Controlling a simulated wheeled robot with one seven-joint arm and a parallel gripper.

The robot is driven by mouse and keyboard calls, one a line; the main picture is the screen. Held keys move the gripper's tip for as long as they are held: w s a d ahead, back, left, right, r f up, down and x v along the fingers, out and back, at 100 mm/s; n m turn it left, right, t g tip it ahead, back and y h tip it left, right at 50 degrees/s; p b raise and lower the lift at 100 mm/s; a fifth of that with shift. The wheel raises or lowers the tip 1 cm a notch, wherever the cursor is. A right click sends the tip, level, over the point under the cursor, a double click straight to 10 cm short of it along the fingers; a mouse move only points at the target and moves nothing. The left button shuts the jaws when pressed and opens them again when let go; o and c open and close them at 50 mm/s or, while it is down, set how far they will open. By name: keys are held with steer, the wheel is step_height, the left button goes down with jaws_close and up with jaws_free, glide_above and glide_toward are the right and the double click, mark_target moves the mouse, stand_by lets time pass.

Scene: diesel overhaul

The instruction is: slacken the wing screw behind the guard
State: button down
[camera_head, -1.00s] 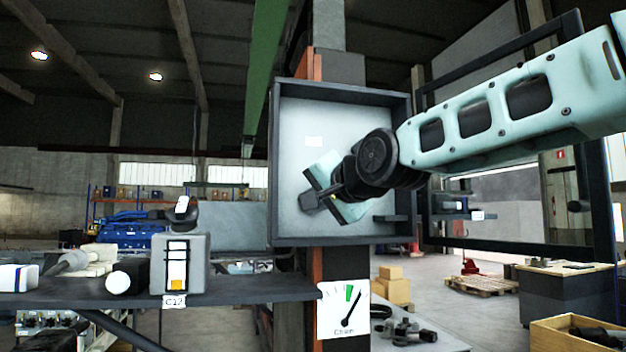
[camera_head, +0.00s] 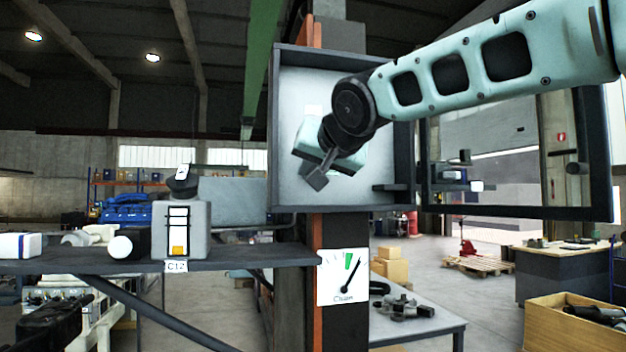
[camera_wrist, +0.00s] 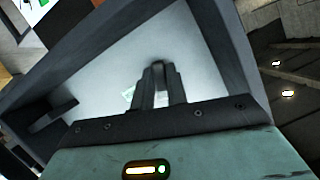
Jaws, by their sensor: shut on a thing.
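My gripper (camera_head: 315,178) is inside an open, shallow wall box (camera_head: 281,130) with a pale back panel. Its short dark fingers point down and left, and it also shows in the wrist view (camera_wrist: 158,75). There the fingers are close together on a small grey part (camera_wrist: 158,68), taken to be the wing screw; its wings cannot be made out. In the head view my wrist and fingers hide it. A dark-framed, glazed door (camera_head: 600,150), probably the guard, stands swung open at the right of the box.
A dial (camera_head: 342,277) under the box has its needle right of a green band. A small dark ledge (camera_head: 390,188) juts inside the box at lower right. A shelf (camera_head: 240,256) at left carries a grey block (camera_head: 182,230) and several items. A wooden crate (camera_head: 560,318) stands at lower right.

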steer(key=shift+f, duration=0.15)
steer(key=shift+a+f+n+h+b, duration=0.15)
steer(key=shift+n+h+b, duration=0.4)
steer(key=shift+n, duration=0.25)
steer(key=shift+n+t+h, duration=0.3)
steer(key=shift+n+h, duration=0.25)
steer(key=shift+n, duration=0.45)
steer(key=shift+n+h+b, duration=0.5)
steer(key=shift+n+b, duration=0.2)
steer(key=c, duration=1.7)
jaws_free()
steer(key=shift+n, duration=0.3)
steer(key=o, duration=0.4)
steer(key=shift+o, duration=0.2)
steer(key=shift+r, duration=0.25)
